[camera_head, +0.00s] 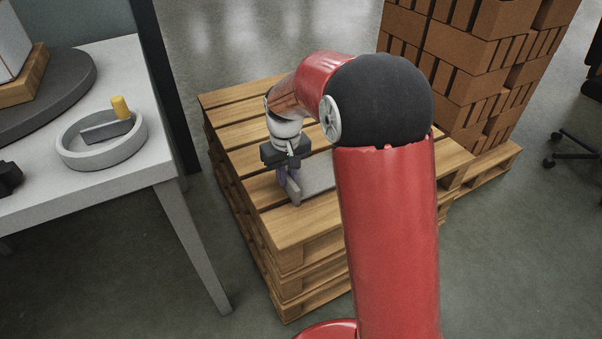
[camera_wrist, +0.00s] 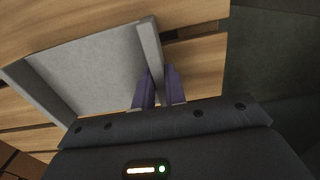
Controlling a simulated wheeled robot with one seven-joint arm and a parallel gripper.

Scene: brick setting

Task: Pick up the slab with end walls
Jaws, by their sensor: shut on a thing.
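The slab with end walls (camera_head: 318,174) is a flat grey piece lying on the top of the pallet stack, partly hidden behind my red arm in the head view. In the wrist view the slab (camera_wrist: 90,70) shows its flat face and a raised wall along each of two opposite ends. My gripper (camera_head: 289,183) points down at the slab's near left end wall. In the wrist view my gripper (camera_wrist: 160,85) has one purple finger on each side of that end wall and is shut on it. I cannot tell whether the slab is lifted off the boards.
The wooden pallet stack (camera_head: 235,110) carries the slab. Brick piles (camera_head: 455,60) stand on a pallet behind, to the right. A white table (camera_head: 150,170) at left holds a round grey tray (camera_head: 70,155) with a trowel-like tool. Floor shows between table and pallets.

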